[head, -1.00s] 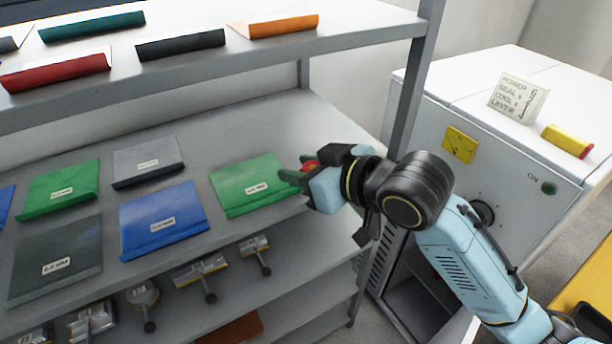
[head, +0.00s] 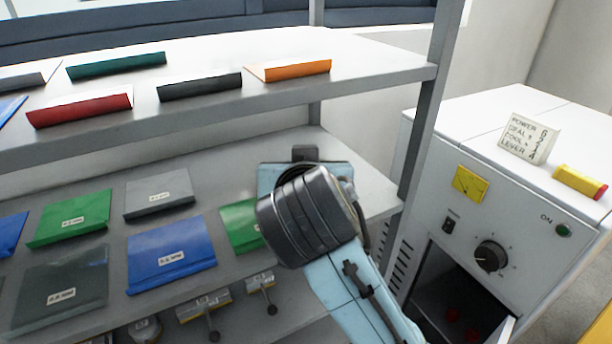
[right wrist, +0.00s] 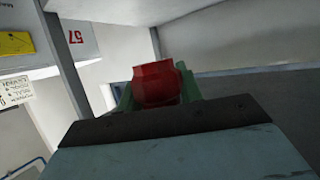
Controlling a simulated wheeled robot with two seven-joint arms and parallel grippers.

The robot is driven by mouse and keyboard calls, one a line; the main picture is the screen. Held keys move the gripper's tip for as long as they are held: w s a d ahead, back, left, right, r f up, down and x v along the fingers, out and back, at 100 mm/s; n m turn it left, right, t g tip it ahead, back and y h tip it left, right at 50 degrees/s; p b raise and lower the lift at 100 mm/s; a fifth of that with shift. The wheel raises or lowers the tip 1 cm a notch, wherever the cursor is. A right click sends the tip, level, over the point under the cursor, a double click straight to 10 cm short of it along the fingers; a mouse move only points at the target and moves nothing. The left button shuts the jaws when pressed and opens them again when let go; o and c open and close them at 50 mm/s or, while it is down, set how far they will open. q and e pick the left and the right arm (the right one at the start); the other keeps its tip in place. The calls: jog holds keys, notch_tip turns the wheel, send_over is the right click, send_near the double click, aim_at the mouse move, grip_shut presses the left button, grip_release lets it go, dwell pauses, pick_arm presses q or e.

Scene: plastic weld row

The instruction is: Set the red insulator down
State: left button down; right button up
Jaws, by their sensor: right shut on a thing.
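The red insulator (right wrist: 156,84) shows in the right wrist view as a faceted red piece. My right gripper (right wrist: 157,96) is shut on it, with a green finger on each side. In the head view my right arm reaches over the middle shelf (head: 375,190), at its right end. Its wrist hides the fingers and the insulator there, so I cannot tell how high the piece is above the shelf. My left gripper is not in view.
Blue, green and grey labelled folders lie on the middle shelf, with a green folder (head: 238,225) partly behind my arm. A shelf post (head: 420,140) stands right of my wrist. The white machine (head: 480,190) has an open compartment (head: 440,285) with red pieces inside.

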jog(key=shift+s+d+f+n+y, duration=0.15)
jog(key=shift+d+f+n+y, duration=0.2)
jog(key=shift+n+y, duration=0.35)
jog(key=shift+s+d+f+n+y, duration=0.1)
jog(key=shift+d+f+n+y, duration=0.1)
jog(key=shift+f+n+y, duration=0.5)
jog(key=s+d+f+n+g+y, duration=0.2)
jog(key=d+f+n+g+y, duration=0.2)
jog(key=f+n+g+y, duration=0.3)
jog(key=shift+s+f+n+g+y, duration=0.2)
jog(key=shift+n+g+y, duration=1.5)
jog(key=shift+n+g, duration=1.45)
jog(key=shift+d+n+t, duration=0.1)
jog(key=shift+n+t, duration=0.35)
